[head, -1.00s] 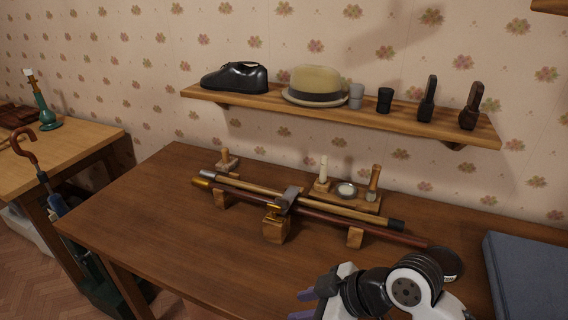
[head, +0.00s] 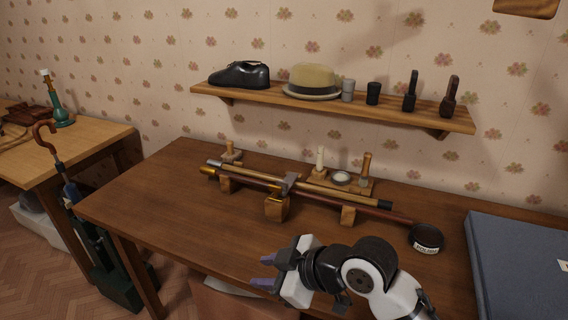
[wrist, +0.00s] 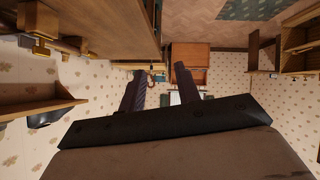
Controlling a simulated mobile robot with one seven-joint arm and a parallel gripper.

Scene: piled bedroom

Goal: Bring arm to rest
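My gripper (head: 266,272) is at the lower middle of the head view, above the front part of the dark wooden table (head: 150,203). Its two purple-grey fingers point left and stand apart with nothing between them. In the wrist view the two fingers (wrist: 158,92) are also spread, with only the distant room between them. My white and black arm shows folded at the lower right of the head view. It seems clear of the canes and blocks on the table.
Two canes (head: 300,191) lie on wooden blocks. A round tin (head: 426,238) and a blue-grey case (head: 515,262) are at the right. A wall shelf (head: 330,103) holds a shoe (head: 240,74), a hat (head: 313,82) and brushes. An umbrella (head: 66,180) stands left of the table.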

